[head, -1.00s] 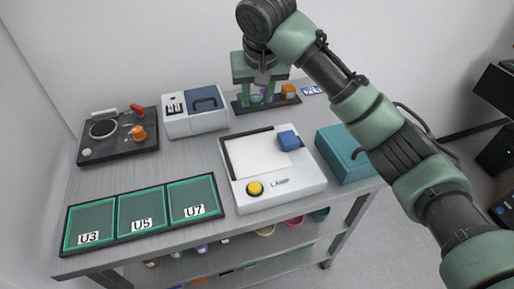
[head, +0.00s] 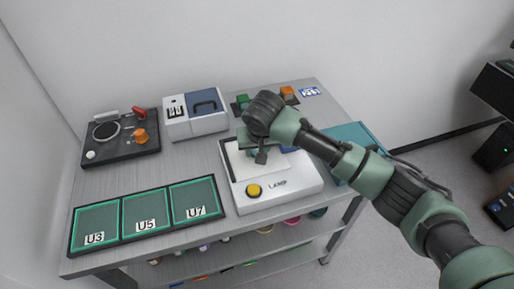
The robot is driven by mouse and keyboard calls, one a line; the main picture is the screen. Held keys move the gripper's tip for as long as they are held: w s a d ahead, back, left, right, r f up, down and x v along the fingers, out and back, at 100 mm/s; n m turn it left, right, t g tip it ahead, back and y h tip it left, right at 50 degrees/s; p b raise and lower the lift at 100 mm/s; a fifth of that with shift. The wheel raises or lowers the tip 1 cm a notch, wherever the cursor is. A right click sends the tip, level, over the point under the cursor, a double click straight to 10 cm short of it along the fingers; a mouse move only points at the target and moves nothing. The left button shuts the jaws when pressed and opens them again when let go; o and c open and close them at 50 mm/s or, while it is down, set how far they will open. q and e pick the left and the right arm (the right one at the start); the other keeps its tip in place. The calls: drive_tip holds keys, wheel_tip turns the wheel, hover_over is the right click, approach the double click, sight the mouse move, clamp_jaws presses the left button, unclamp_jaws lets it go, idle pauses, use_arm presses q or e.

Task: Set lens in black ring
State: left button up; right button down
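A black ring (head: 105,130) lies on the dark unit at the back left, with an orange knob and a red lever beside it. My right gripper (head: 262,155) is over the white pad of the lamp box (head: 263,205). Its wrist and forearm hide most of its fingers, so I cannot tell whether they are open or shut, or whether a lens is between them. No lens can be made out clearly. My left gripper is not in view.
A dark rack with a green block (head: 242,100) and an orange block (head: 288,92) stands at the back. A white-and-blue box (head: 195,112) is left of it. Trays U3, U5 and U7 (head: 146,214) line the front left. A teal box (head: 358,138) is at right.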

drive_tip(key=shift+f, duration=0.2)
drive_tip(key=c, duration=1)
unclamp_jaws()
drive_tip(key=shift+o, duration=0.2)
drive_tip(key=shift+r, duration=0.1)
